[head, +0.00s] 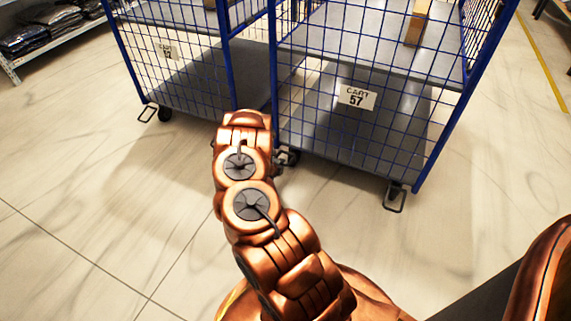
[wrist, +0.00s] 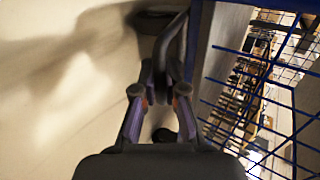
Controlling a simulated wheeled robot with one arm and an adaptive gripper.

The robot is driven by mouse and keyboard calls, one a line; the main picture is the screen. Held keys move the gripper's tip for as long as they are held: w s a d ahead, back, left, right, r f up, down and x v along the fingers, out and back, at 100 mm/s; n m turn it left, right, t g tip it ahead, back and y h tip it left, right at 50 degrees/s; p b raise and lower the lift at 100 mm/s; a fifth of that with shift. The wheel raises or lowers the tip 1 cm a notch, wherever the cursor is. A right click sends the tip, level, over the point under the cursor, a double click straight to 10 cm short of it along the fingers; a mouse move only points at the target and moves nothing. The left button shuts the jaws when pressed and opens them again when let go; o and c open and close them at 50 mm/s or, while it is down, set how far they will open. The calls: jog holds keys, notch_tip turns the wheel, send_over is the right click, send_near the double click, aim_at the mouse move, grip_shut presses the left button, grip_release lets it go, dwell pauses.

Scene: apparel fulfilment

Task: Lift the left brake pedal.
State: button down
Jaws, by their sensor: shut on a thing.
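Cart 57 (head: 357,97) is a blue wire cage with grey shelves, standing ahead of me. Its left brake pedal (wrist: 172,45) is a dark bent bar in the wrist view, reaching down between my fingers. My gripper (wrist: 160,78) is shut on this pedal beside the blue cage side. In the head view my arm covers the gripper and most of the left pedal. A caster (head: 288,155) shows just right of my arm. The right brake pedal (head: 395,200) is a dark loop low at the cart's right front corner.
A second blue cage cart (head: 165,51) stands close on the left, with its own pedal loop (head: 147,113) at floor level. A brown box (head: 417,22) is on cart 57's upper shelf. A shelf with folded clothes (head: 35,38) is at upper left. The floor in front is clear.

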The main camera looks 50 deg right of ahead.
jog(key=shift+w+r, duration=0.1)
jog(key=c, duration=1.2)
grip_release()
jog(key=v, duration=1.2)
